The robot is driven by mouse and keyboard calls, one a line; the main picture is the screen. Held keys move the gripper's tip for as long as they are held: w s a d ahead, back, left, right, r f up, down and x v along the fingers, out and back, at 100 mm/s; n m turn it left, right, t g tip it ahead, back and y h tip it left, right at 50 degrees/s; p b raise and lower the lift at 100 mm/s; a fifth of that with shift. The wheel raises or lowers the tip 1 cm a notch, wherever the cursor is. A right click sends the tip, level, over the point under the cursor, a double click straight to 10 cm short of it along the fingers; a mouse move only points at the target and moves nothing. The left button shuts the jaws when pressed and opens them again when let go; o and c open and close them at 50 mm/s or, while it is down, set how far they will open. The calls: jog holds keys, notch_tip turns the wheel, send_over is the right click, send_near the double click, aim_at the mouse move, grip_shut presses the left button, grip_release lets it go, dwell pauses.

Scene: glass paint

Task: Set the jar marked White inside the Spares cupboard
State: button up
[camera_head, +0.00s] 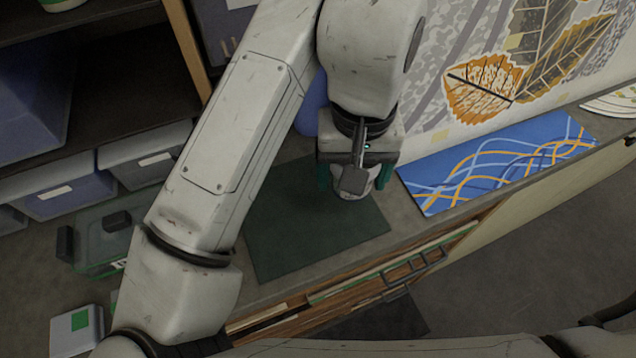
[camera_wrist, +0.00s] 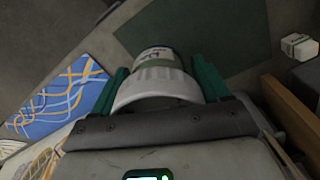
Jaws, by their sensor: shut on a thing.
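My gripper (camera_head: 353,182) is shut on a jar (camera_head: 358,194), over the dark green mat on the counter. In the wrist view, my gripper (camera_wrist: 162,78) has its green fingers on both sides of the jar (camera_wrist: 158,84). The jar has a wide whitish lid and a label with dark writing, too small and steeply angled to read. The head view mostly hides it behind the gripper. I cannot tell whether its base touches the mat. No cupboard marked Spares can be made out.
The dark green mat (camera_head: 290,240) lies beside a blue wave-patterned panel (camera_head: 500,165) on the counter. A wooden-edged opening with a dark rack (camera_head: 415,268) shows below the front edge.

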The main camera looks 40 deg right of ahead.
send_over(321, 199)
notch_tip(321, 199, down, 6)
jog(key=shift+s+r, duration=0.1)
jog(key=shift+r, duration=0.05)
jog(key=shift+f+p, duration=0.5)
jog(key=shift+f, duration=1.3)
jog(key=shift+f, duration=0.15)
jog(key=o, duration=1.2)
